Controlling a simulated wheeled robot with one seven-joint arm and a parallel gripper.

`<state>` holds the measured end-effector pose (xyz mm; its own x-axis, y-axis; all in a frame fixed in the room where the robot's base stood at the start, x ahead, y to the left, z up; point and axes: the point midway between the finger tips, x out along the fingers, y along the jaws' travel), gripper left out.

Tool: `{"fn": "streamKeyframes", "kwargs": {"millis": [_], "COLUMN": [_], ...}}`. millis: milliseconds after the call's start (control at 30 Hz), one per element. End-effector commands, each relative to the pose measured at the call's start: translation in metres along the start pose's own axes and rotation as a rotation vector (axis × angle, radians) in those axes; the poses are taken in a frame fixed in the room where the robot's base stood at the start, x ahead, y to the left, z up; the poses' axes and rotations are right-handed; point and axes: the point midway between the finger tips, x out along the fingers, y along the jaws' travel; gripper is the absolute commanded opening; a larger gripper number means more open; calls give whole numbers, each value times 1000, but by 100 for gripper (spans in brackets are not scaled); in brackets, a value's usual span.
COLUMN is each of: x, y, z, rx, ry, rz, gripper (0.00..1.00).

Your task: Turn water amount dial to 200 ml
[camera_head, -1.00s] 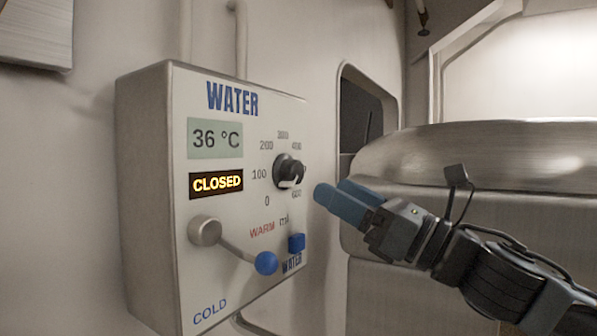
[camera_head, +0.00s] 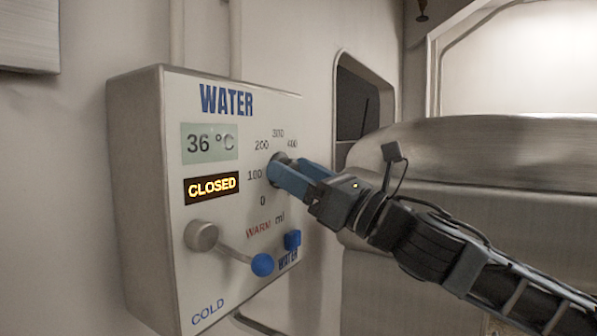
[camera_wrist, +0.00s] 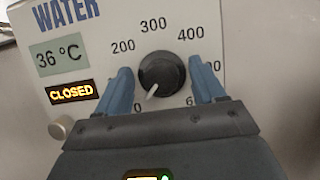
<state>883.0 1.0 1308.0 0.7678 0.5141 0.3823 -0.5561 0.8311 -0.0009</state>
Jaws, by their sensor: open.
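The water amount dial (camera_wrist: 160,70) is a round black knob with a white pointer on the water panel (camera_head: 290,110). In the wrist view its pointer slants down and left, toward the 0 end of the scale. The 200 mark (camera_wrist: 123,46) is at its upper left. My gripper (camera_wrist: 157,66) is open, with one blue finger on each side of the dial and small gaps visible beside the knob. In the head view my gripper (camera_head: 284,171) is at the dial and hides most of it. I cannot tell whether either finger touches it.
Below the dial are a lever with a blue ball (camera_head: 262,265) and a blue square button (camera_head: 292,240). The displays read 36 °C (camera_head: 209,143) and CLOSED (camera_head: 212,187). A rounded metal housing (camera_head: 460,150) is at the right, behind my arm.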

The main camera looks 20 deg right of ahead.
Motion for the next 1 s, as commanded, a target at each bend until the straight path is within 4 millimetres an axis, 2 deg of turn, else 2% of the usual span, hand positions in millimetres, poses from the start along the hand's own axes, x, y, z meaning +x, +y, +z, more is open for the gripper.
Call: {"fn": "streamKeyframes", "kwargs": {"millis": [67,433,733,1000], "x": [0,0,0,-1], "y": [0,0,0,1], "z": [0,0,-1,-1], "rx": [0,1,37,186], "ry": [0,0,0,-2], "rz": [0,0,-15,-76], "gripper": [67,32,32,32]}}
